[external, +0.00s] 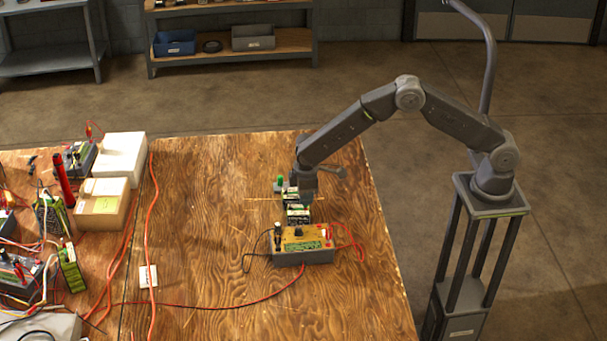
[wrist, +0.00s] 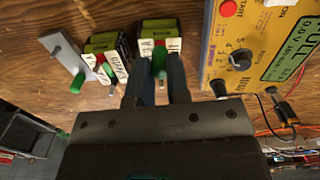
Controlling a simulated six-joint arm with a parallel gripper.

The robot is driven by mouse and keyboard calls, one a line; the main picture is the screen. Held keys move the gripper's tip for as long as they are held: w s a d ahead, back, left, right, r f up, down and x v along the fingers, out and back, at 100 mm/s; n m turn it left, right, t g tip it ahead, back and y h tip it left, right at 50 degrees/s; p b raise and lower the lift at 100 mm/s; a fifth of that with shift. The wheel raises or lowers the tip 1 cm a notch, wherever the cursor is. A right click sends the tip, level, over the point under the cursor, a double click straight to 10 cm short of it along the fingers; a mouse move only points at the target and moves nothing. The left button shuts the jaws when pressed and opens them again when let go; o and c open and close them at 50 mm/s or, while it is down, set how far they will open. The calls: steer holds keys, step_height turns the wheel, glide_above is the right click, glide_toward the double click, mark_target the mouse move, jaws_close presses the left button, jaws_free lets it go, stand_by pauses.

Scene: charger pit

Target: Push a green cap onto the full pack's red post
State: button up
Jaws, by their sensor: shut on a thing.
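Two small dark packs with white label faces stand side by side in the wrist view, a left pack (wrist: 104,44) and a right pack (wrist: 158,27). The left pack shows a red part and a green part close together. My gripper (wrist: 157,68) is at the right pack, its fingers either side of a green cap (wrist: 158,56) and shut on it. In the external view my gripper (external: 305,190) is low over the packs (external: 298,214). I cannot read which pack is full.
A grey stand (wrist: 66,47) with a green piece at its end is left of the packs. A yellow-topped tester (external: 303,243) with cables stands in front. A white box, a cardboard box (external: 103,204) and cables fill the table's left.

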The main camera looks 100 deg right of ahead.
steer(key=o, duration=0.8)
steer(key=shift+o, duration=1.1)
steer(key=shift+r, duration=0.1)
steer(key=shift+r, duration=3.65)
